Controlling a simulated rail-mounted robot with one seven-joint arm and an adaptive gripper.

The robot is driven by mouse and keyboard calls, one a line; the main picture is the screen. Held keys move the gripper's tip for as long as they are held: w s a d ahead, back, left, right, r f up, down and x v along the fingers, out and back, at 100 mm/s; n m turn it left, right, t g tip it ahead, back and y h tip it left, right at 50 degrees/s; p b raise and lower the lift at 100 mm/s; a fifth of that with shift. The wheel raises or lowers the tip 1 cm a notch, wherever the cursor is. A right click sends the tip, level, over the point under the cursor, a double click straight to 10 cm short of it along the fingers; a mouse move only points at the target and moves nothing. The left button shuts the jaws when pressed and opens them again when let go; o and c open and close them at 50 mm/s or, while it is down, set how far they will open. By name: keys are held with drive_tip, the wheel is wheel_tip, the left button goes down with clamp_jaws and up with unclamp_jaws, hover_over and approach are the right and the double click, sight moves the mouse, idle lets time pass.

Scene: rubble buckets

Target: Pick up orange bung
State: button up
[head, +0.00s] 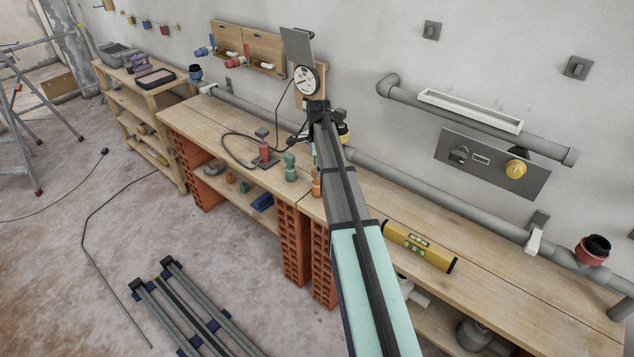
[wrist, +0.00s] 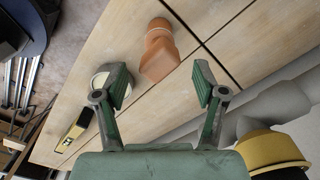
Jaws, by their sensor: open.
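The orange bung (wrist: 159,52) is on the wooden bench in the wrist view, a rounded orange piece with a wider block-like end toward me. My gripper (wrist: 160,84) is open, its two green-grey fingers spread wide with nothing between them. The bung lies just beyond the fingertips, roughly centred between them and apart from both. In the head view an orange piece (head: 316,188) shows beside my arm on the bench; I cannot tell for sure that it is the same bung. My fingers are hidden there.
A pale round object (wrist: 107,77) is partly behind the left finger. A grey pipe (wrist: 230,125) and a yellow-rimmed fitting (wrist: 270,148) are at the right. A yellow level (head: 418,245) lies on the bench. Red and green pieces (head: 290,167) stand left of my arm.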

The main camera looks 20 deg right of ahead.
sight(317, 181)
drive_tip(key=shift+a+f+p, duration=0.2)
drive_tip(key=shift+f+p, duration=0.8)
drive_tip(key=shift+f, duration=2.4)
drive_tip(key=c, duration=1.1)
